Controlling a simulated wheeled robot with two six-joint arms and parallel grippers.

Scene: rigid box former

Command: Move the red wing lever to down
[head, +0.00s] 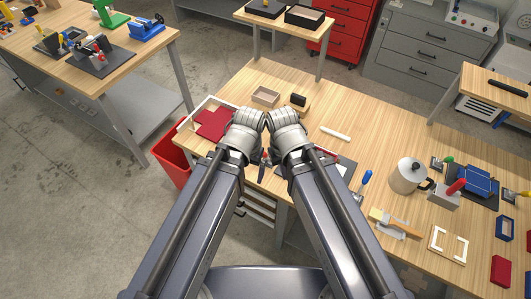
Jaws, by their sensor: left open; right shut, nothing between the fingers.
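A device in front of me, on a dark plate (346,168), is mostly hidden by my arms. A red part (328,153) shows beside my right arm, and a blue-handled lever (366,179) stands at its right. A small dark and reddish part (263,164) shows between my forearms. I cannot tell which of these red parts is the red wing lever, or its position. My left gripper (248,117) and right gripper (284,117) are side by side above the table, apart from the visible red parts. The left is open; the right is shut and empty.
A white tray (188,124) holds a red sheet (214,124). A wooden tray (265,96) and dark block (298,100) lie beyond my grippers. A metal pot (407,176), a red handle (456,187) and a blue device (476,181) stand right. Free wood lies back right.

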